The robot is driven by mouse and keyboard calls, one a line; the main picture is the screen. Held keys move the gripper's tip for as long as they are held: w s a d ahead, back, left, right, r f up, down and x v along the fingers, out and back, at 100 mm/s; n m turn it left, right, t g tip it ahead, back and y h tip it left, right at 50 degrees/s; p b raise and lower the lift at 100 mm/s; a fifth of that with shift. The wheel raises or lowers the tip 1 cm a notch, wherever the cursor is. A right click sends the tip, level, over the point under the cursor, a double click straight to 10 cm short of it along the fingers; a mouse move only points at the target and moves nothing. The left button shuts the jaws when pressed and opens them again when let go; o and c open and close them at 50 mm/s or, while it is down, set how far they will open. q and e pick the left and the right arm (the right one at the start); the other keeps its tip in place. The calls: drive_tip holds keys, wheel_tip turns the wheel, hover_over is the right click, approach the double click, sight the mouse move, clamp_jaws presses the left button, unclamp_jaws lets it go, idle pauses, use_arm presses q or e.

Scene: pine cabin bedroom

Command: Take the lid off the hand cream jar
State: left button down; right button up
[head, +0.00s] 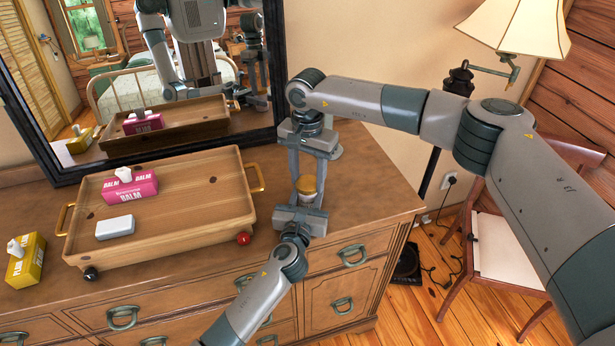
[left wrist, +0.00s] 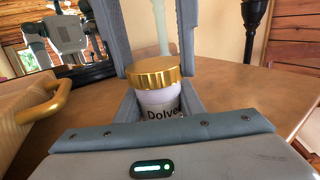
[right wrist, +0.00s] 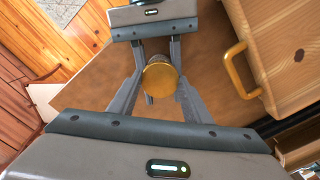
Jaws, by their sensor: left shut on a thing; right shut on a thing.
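The hand cream jar (left wrist: 158,100) stands upright, white with dark lettering, with a gold lid (left wrist: 158,72) seated on it. In the head view the jar (head: 307,199) shows small near the dresser's right part, with its lid (head: 306,184) on top. My left gripper (head: 304,207) comes from the front and is shut on the jar's body. My right gripper (head: 308,176) comes from behind and is shut on the lid, its fingers on either side. The lid (right wrist: 160,80) shows from above in the right wrist view. The jar's base is hidden by my left gripper.
A wooden tray (head: 213,170) with gold handles stands left of the jar, holding a pink balm box (head: 128,188) and a white bar (head: 115,227). A yellow box (head: 25,260) stands far left. A mirror (head: 262,80) is behind. The dresser top (head: 372,185) is clear at right.

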sight(308, 182)
drive_tip(key=n, duration=0.4)
drive_tip(key=shift+n, duration=0.3)
drive_tip(key=shift+r, duration=0.4)
idle(0.3)
drive_tip(key=shift+r, duration=0.65)
drive_tip(key=shift+r, duration=0.2)
drive_tip(key=shift+r, duration=1.9)
use_arm(q)
drive_tip(key=c, duration=1.1)
unclamp_jaws()
